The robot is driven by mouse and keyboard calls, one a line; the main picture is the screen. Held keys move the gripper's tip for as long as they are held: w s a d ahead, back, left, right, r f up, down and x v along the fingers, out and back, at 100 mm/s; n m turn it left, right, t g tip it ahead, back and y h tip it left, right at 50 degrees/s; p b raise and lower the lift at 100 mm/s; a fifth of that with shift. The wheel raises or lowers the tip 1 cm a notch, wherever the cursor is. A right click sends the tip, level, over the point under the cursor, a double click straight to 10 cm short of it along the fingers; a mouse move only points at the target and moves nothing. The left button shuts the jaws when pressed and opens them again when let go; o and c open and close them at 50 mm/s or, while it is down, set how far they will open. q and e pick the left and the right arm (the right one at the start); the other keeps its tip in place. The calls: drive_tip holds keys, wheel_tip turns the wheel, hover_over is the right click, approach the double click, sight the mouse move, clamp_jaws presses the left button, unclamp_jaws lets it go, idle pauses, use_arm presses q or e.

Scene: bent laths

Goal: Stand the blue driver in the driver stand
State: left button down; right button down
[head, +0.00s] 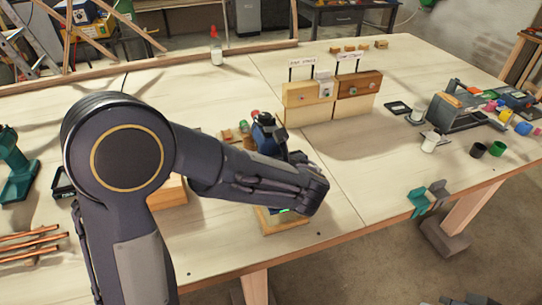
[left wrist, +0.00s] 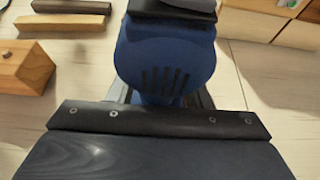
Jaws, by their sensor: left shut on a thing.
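The blue driver (head: 267,140) is upright or nearly so beside my left wrist in the head view. Its dark end points up. In the left wrist view, its blue slotted housing (left wrist: 165,55) fills the middle, with a black part above it. My left gripper (head: 287,158) is shut on the driver; the fingers show only partly at the housing's sides in the left wrist view. A wooden block (head: 287,227), possibly the driver stand, lies below my wrist and is partly covered by it. I cannot tell whether the driver touches it. My right gripper is not in view.
Another wooden block (head: 168,193) lies left, partly behind my arm. A grey vise-like tool (head: 458,110) and small cups are at the right.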

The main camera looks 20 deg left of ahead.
use_arm(q)
drive_tip(key=shift+f+b, duration=1.9)
drive_tip(key=shift+f, duration=0.1)
idle(1.4)
